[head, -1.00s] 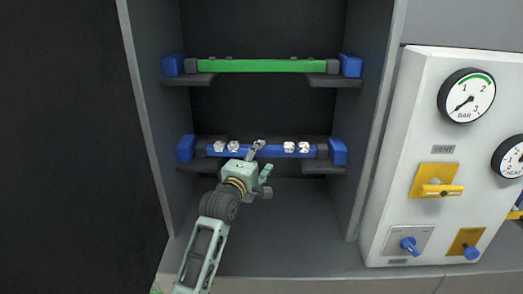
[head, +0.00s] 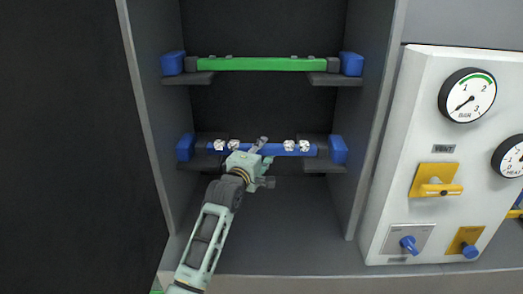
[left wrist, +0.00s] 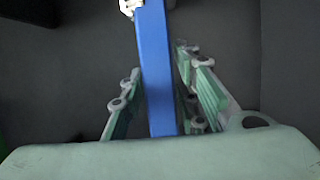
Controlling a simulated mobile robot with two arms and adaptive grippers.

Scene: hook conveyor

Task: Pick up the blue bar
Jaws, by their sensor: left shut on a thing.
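The blue bar (head: 272,149) is on the lower level of the grey cabinet, with white pieces (head: 297,146) near both its ends. My left gripper (head: 262,149) reaches its middle from the front and is shut on it. In the left wrist view the blue bar (left wrist: 157,70) runs between the two green fingers (left wrist: 165,100). The gripper hides part of the bar's middle in the head view. I cannot tell whether the bar touches its supports. My right gripper is not in view.
A green bar (head: 262,64) lies across the upper brackets. Blue end blocks (head: 338,150) and dark brackets (head: 325,168) flank the blue bar's level. Cabinet side walls (head: 374,120) stand close on both sides. A white panel (head: 395,160) with gauges and knobs is at the right.

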